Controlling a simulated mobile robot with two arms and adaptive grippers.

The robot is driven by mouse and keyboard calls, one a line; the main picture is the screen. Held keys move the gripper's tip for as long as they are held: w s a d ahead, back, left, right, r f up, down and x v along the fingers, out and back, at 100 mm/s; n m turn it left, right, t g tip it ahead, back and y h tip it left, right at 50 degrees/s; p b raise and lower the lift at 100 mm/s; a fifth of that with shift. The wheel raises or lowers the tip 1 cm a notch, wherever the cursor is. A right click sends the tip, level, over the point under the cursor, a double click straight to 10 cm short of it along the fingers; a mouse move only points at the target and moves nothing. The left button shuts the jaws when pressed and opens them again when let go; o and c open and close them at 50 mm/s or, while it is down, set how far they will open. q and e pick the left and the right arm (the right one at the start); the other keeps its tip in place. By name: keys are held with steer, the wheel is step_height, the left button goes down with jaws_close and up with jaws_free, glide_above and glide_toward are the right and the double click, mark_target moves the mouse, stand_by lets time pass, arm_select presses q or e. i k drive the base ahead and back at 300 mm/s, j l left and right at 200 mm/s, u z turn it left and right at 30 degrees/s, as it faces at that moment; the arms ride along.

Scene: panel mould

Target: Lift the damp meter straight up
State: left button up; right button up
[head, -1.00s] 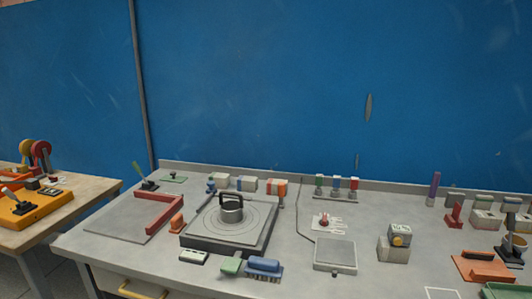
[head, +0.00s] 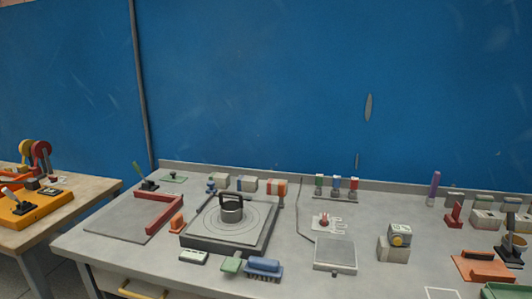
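Neither of my grippers is in view, and nothing is seen touching the device.
The grey bench (head: 370,283) has a flat square plate (head: 335,253) left of the device. A dark square base (head: 228,242) bears a handled weight (head: 231,208). An orange-brown float (head: 482,267) lies to the right. A blue wall (head: 300,90) stands behind.

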mark_target(403, 232)
steer(key=i+z, duration=0.1)
steer(key=z, duration=0.4)
steer(key=i+z, duration=0.15)
steer(key=z, duration=0.3)
